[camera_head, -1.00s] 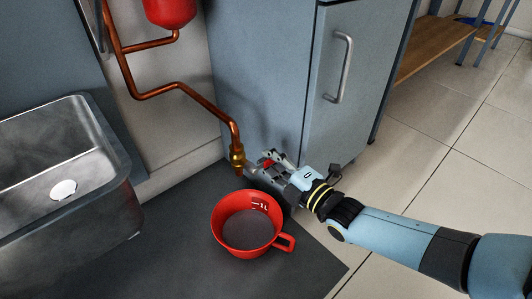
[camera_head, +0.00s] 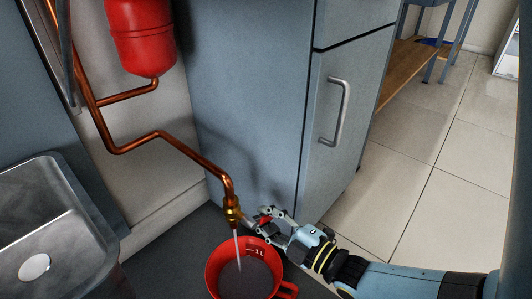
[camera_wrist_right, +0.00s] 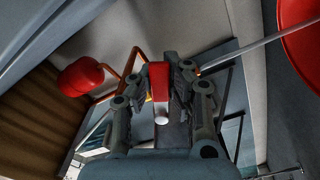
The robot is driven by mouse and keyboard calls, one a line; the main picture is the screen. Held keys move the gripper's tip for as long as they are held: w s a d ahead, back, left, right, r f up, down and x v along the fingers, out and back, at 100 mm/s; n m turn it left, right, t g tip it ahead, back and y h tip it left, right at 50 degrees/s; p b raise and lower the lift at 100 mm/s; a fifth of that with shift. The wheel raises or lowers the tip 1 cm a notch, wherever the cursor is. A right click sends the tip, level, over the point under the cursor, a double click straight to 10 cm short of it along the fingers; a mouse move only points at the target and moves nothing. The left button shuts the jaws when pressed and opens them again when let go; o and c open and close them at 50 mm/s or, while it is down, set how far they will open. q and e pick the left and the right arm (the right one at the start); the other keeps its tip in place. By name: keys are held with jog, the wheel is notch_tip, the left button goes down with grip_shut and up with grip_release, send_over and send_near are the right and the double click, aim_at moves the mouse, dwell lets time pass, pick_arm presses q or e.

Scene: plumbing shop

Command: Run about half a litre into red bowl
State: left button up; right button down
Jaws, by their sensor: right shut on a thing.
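The red bowl (camera_head: 213,270) stands on the dark floor mat under the brass tap (camera_head: 232,210), its lower part cut off by the picture edge. The bowl (camera_wrist_right: 302,38) and stream (camera_wrist_right: 245,53) also show in the right wrist view. My right gripper (camera_head: 263,219) is at the tap, shut on its red handle (camera_wrist_right: 159,74). My left gripper is out of view.
A steel sink (camera_head: 60,235) stands at the left. A copper pipe (camera_head: 165,134) leads from beside a red tank (camera_head: 140,38) down to the tap. A grey-blue cabinet (camera_head: 250,100) stands close behind my right gripper. Tiled floor (camera_head: 400,215) lies open at the right.

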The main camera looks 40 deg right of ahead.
jog(key=shift+s+f, duration=0.2)
jog(key=shift+s, duration=0.05)
jog(key=c, duration=1.5)
grip_release()
jog(key=shift+o, duration=1.4)
jog(key=shift+w+r, duration=0.1)
jog(key=s+d, duration=0.1)
jog(key=s, duration=1.1)
